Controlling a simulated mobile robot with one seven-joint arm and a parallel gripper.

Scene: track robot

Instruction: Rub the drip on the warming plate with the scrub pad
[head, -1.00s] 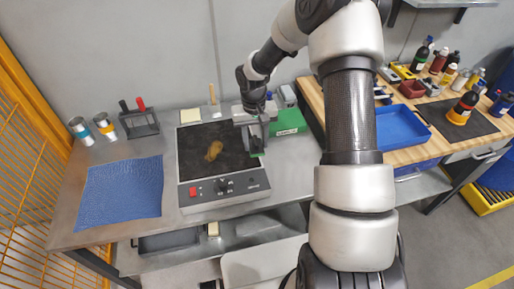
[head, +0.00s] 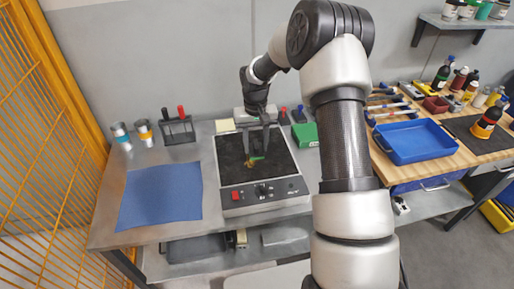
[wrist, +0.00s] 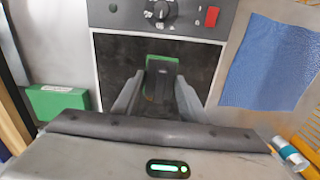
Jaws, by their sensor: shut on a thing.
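The warming plate (head: 231,172) has a black top and a front panel with a red switch and a knob. It also shows in the wrist view (wrist: 118,62). My gripper (head: 257,150) is over the middle of the black top, shut on the scrub pad (head: 257,158), a dark piece with a green edge. In the wrist view the pad (wrist: 161,82) sits between the two fingers. The yellow-brown drip (head: 249,164) shows at the pad's lower left, partly covered. Whether the pad touches the plate is hard to tell.
A blue cloth (head: 160,196) lies left of the plate. A green box (head: 304,135) stands right of it. A rack with red and black handles (head: 178,130) and two small cans (head: 143,132) stand behind the cloth. A blue tray (head: 415,142) is on the wooden bench.

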